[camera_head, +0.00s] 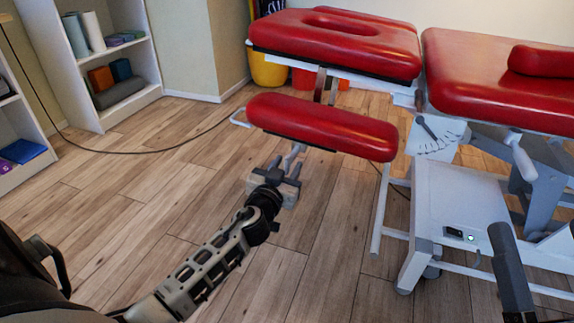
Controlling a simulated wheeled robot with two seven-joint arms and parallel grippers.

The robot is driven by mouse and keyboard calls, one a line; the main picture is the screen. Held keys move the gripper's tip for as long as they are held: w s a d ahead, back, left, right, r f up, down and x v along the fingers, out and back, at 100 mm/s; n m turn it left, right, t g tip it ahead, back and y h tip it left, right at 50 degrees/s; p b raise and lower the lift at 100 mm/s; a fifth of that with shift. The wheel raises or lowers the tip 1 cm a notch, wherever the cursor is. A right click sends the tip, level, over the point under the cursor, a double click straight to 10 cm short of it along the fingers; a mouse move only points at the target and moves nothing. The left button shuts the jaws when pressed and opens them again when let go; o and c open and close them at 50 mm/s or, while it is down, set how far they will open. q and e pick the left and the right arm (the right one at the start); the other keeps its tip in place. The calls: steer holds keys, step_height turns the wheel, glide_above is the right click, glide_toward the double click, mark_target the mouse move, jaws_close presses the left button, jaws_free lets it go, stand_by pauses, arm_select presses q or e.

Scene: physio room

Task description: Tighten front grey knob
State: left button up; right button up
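The treatment table has a red armrest pad (322,126) at its front, low below the red face-hole headrest (335,42). My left gripper (287,158) is just under the near edge of this armrest, pointing up and away from me. Its two grey fingers show with a small gap, but their tips are close to the pad's underside, and I cannot tell whether they touch or hold anything. I cannot make out a front grey knob; the pad and gripper may hide it. A dark grey lever (428,127) sits beside a marked scale on the table's side.
The white table frame (382,215) and a white box with a small lit control (459,235) stand right of my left arm. A black cable (150,151) crosses the wooden floor. Shelves (105,60) stand at the left. Floor left of the table is mostly clear.

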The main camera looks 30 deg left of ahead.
arm_select(q)
steer(key=shift+w+a, duration=0.1)
steer(key=shift+w, duration=0.25)
jaws_close()
